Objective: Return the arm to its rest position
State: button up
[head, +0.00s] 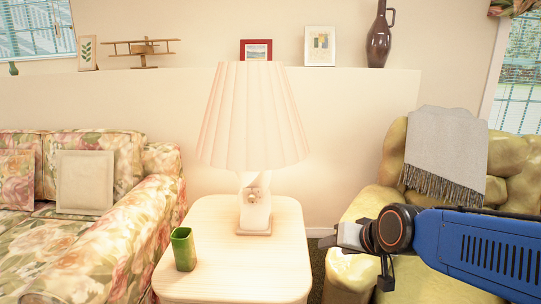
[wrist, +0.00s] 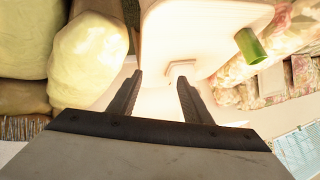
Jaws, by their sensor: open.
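My gripper (head: 338,240) is at the right in the head view, in front of the yellow armchair and just right of the side table. In the wrist view, my gripper (wrist: 160,78) shows its two dark fingers spread apart with nothing held between them. My blue arm reaches in from the right edge of the head view. The wrist view appears upside down relative to the room.
A pale side table (head: 215,278) bears a lit lamp (head: 253,115) and a green cup (head: 183,249). A yellow armchair (head: 365,205) with a grey throw (head: 446,150) stands right. A floral sofa (head: 125,225) stands left. Shelf ornaments include a brown jug (head: 379,40).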

jog(key=s+d+f+g+h, duration=0.1)
jog(key=s+d, duration=0.5)
jog(key=s, duration=0.3)
jog(key=s+d+f+n+g+h, duration=0.1)
jog(key=s+d+g+h, duration=0.1)
jog(key=s+d, duration=0.4)
jog(key=s, duration=0.2)
jog(key=shift+s+f+g, duration=0.3)
jog(key=shift+s, duration=0.1)
